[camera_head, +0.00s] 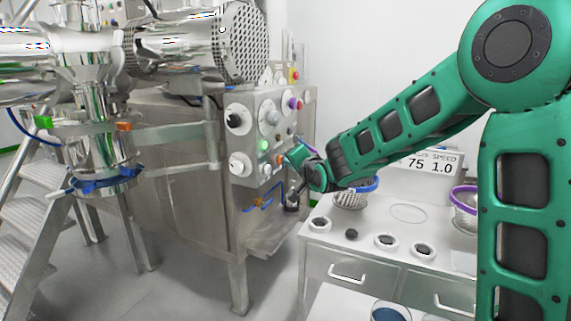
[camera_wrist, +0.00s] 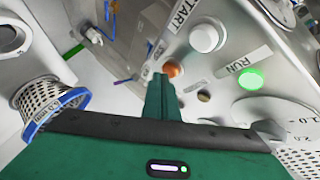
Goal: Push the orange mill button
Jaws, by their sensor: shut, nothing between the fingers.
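The orange mill button (camera_head: 279,159) is on the front of the steel control panel, below and right of the lit green button (camera_head: 263,145). In the wrist view the orange button (camera_wrist: 173,68) is just beyond my fingertips, slightly to their right, and partly covered by them. My gripper (camera_head: 290,155) is shut and empty, with its fingers pointing at the panel. In the wrist view its closed green fingers (camera_wrist: 160,78) end very close to the button. I cannot tell whether they touch it.
A white START button (camera_wrist: 206,36) and the lit green RUN button (camera_wrist: 250,79) are close by on the panel. A blue-rimmed mesh basket (camera_wrist: 50,100) is at the left of the wrist view. The white counter (camera_head: 330,238) stands below my arm.

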